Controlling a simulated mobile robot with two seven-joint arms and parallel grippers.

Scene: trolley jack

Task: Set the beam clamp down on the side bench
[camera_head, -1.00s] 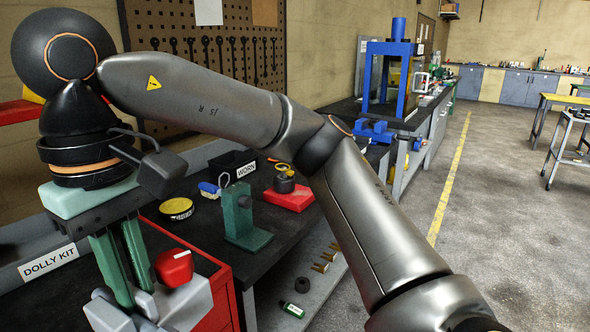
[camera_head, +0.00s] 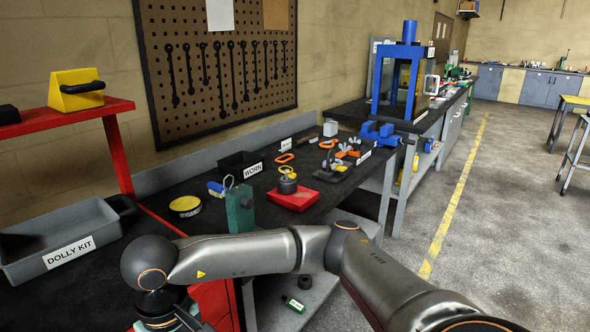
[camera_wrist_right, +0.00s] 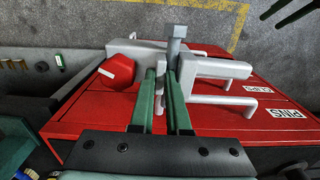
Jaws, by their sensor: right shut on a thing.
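The beam clamp (camera_wrist_right: 222,70) is grey with jaw-like arms, a bolt and a red knob (camera_wrist_right: 115,72). It shows in the right wrist view. My right gripper (camera_wrist_right: 163,84) is shut on it, with its green fingers around a grey part at the middle. The clamp is in front of a red drawer cabinet (camera_wrist_right: 260,119); I cannot tell the gap between them. In the head view my right arm reaches low to the left, and its gripper and the clamp are below the picture edge. The dark-topped side bench (camera_head: 330,196) runs along the wall. My left gripper is not in view.
On the bench stand a green bracket (camera_head: 240,208), a yellow tin (camera_head: 186,205), a red block (camera_head: 292,198) and a black bin (camera_head: 237,162). The grey dolly kit tray (camera_head: 90,246) is at the left. A blue press (camera_head: 404,75) stands farther back.

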